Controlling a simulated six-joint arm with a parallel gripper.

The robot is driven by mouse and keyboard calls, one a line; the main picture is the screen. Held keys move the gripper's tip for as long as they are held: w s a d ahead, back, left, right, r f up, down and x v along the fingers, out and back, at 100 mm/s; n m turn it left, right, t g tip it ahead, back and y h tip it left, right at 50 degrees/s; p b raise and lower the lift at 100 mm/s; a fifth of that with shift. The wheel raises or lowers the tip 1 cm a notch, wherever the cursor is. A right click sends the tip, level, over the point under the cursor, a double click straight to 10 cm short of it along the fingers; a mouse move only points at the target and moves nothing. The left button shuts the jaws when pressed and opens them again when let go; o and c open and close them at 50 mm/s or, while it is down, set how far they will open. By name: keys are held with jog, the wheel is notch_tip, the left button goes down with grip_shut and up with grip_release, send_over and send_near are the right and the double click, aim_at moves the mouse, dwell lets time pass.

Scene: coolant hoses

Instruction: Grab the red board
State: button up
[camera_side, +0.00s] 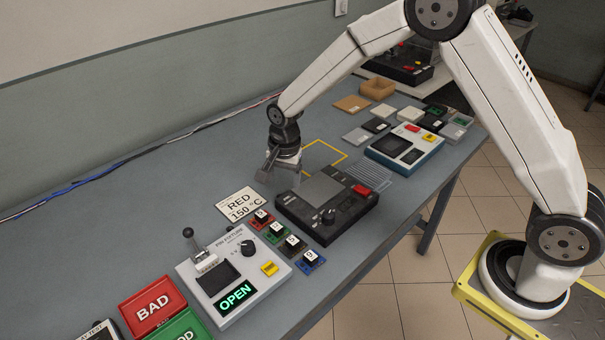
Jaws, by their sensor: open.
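The red board (253,222) is a small red square with a dark, white-topped block on it. It lies on the bench at the far end of a short row of similar boards. My gripper (268,174) is above the bench, up and slightly right of the red board in the picture, and apart from it. Its jaws are open and I see nothing between them.
Green (268,238), dark and blue (314,266) boards continue the row. A "RED 150 °C" card (238,205) lies beside it. A black heater-like unit (328,205) stands right; a white fixture reading "OPEN" (222,283) stands in front. The bench left of the card is clear.

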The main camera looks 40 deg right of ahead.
aim_at(259, 215)
jog(key=w+a+f+m, duration=0.1)
jog(key=w+f+m, duration=0.1)
jog(key=w+a+f+m, duration=0.1)
jog(key=a+f, duration=0.1)
jog(key=w+a+f+m, duration=0.1)
jog(key=w+f+m, duration=0.1)
jog(key=shift+w+a+f+m+g, duration=0.2)
jog(key=shift+w+f+m+g, duration=0.1)
jog(key=shift+w+f+g, duration=0.1)
jog(key=shift+s+f, duration=0.1)
jog(key=shift+f, duration=3.75)
jog(key=shift+c, duration=0.2)
jog(key=c, duration=0.9)
jog(key=shift+r, duration=0.2)
